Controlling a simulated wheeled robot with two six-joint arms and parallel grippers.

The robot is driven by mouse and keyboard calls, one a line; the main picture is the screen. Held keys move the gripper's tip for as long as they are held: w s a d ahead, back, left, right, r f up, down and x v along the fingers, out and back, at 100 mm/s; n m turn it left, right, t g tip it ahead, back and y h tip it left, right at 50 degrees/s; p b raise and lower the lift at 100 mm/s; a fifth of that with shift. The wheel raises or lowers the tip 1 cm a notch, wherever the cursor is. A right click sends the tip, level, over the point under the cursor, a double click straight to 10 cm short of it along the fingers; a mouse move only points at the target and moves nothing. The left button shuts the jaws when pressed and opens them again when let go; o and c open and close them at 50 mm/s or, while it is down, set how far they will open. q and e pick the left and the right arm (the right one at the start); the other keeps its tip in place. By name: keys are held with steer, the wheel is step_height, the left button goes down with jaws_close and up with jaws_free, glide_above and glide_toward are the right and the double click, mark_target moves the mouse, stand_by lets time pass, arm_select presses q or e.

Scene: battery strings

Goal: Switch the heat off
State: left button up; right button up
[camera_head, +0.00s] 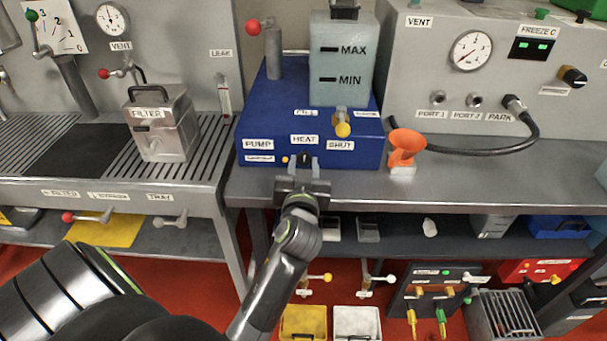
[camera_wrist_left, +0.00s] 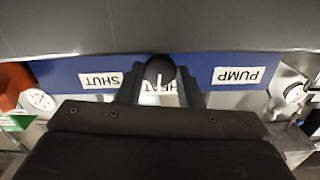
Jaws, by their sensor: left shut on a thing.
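The blue machine (camera_head: 255,118) stands on the bench, with labels PUMP, HEAT and SHUT on its front. A small black heat knob (camera_head: 304,158) sits just below the HEAT label. My left gripper (camera_head: 303,165) is at the front of the machine and shut on this knob. In the left wrist view the black round knob (camera_wrist_left: 160,69) with a white line sits between the fingers, and the HEAT label is partly hidden behind them. My right gripper is not in view.
An orange funnel (camera_head: 406,146) stands right of the blue machine, near a black hose (camera_head: 470,152). A metal FILTER box (camera_head: 160,125) stands on the slatted bench at left. The shelf below holds several parts.

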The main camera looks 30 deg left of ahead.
arm_select(q)
steer(key=shift+n+b, duration=0.4)
steer(key=shift+n, duration=0.2)
steer(key=o, duration=0.9)
steer(key=shift+o, duration=0.2)
